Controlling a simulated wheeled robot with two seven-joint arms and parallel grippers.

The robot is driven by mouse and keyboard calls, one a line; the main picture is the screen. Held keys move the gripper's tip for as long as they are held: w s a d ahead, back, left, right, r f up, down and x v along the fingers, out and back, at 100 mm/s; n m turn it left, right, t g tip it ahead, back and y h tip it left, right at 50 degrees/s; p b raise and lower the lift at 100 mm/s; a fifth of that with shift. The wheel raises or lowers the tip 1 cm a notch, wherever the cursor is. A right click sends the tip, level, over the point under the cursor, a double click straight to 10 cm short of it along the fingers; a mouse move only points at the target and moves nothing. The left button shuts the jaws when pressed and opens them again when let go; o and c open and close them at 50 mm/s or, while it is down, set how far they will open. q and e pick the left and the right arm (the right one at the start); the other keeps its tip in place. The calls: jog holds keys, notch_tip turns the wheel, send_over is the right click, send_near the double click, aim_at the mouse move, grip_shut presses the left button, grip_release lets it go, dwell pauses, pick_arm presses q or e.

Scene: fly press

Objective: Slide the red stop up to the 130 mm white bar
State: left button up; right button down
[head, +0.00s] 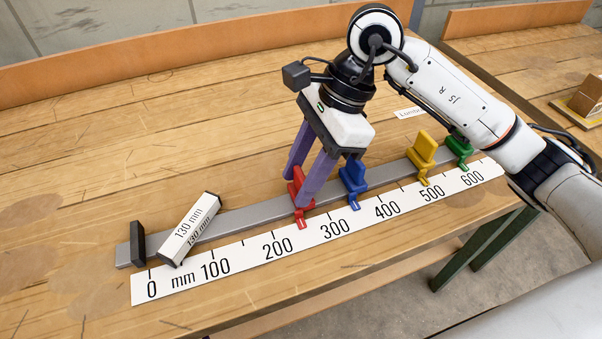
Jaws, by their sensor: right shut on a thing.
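The red stop (303,203) sits on the grey rail (240,217), its pointer between the 200 and 300 marks of the white scale (217,267). My right gripper (302,190) reaches down from above, its purple fingers shut on the red stop and partly hiding it. The 130 mm white bar (190,230) lies slanted across the rail near its left end, its lower end close to the black end block (138,243). A clear stretch of rail separates the bar from the red stop. My left gripper is not in view.
A blue stop (353,181) stands on the rail just right of the red one. A yellow stop (422,155) and a green stop (459,150) stand farther right. The wooden bench (130,150) behind the rail is mostly clear. A second bench holds a brown block (588,96).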

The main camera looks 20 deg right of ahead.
jog(key=a+b, duration=0.2)
jog(key=a, duration=0.9)
jog(key=shift+s+a, duration=0.15)
jog(key=shift+a, duration=0.3)
jog(key=c, duration=1.1)
grip_release()
jog(key=v, duration=1)
jog(key=shift+s+d+r, duration=0.1)
jog(key=shift+d+r, duration=0.05)
jog(key=shift+d, duration=0.05)
